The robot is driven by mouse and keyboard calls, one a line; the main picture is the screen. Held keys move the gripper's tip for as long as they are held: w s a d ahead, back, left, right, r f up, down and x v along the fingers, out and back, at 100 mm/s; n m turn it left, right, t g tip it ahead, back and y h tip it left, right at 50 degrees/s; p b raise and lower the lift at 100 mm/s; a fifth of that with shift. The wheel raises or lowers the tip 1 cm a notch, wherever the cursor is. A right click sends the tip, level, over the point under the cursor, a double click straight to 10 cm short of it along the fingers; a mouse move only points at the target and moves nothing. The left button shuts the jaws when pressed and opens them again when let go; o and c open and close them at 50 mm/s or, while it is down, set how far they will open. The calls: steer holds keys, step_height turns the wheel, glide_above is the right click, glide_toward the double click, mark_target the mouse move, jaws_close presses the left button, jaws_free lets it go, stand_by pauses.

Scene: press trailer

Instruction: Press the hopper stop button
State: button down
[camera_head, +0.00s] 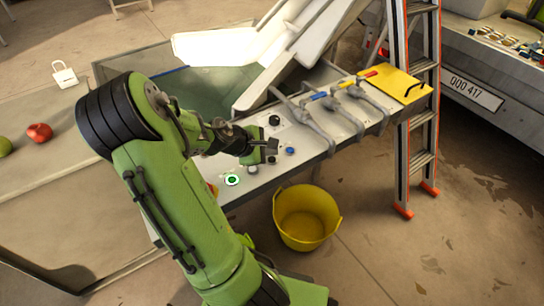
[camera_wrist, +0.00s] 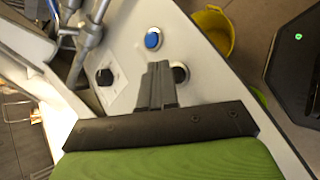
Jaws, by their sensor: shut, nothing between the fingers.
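The white control panel (camera_head: 330,138) carries several round controls. A blue button (camera_head: 290,151) sits near its front edge and shows clear of my fingers in the wrist view (camera_wrist: 153,39). A black knob (camera_head: 274,120) stands farther back, on a white label in the wrist view (camera_wrist: 104,77). A silver-ringed button (camera_wrist: 181,73) is partly hidden behind my fingertips. A green button (camera_head: 232,180) lies left along the panel. No legible label tells which one is the hopper stop. My gripper (camera_head: 270,148) is shut and empty over the panel; contact cannot be told.
Metal levers (camera_head: 310,118) with coloured handles stand right of the buttons. A white hopper chute (camera_head: 290,50) rises behind. A yellow bucket (camera_head: 306,217) is on the floor in front, and a stepladder (camera_head: 403,130) stands at right. A table with apples (camera_head: 39,132) is at left.

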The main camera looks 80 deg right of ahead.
mark_target(270, 161)
steer(key=shift+r, duration=0.1)
step_height(270, 161, up, 5)
steer(key=p, duration=0.5)
stand_by(0.8)
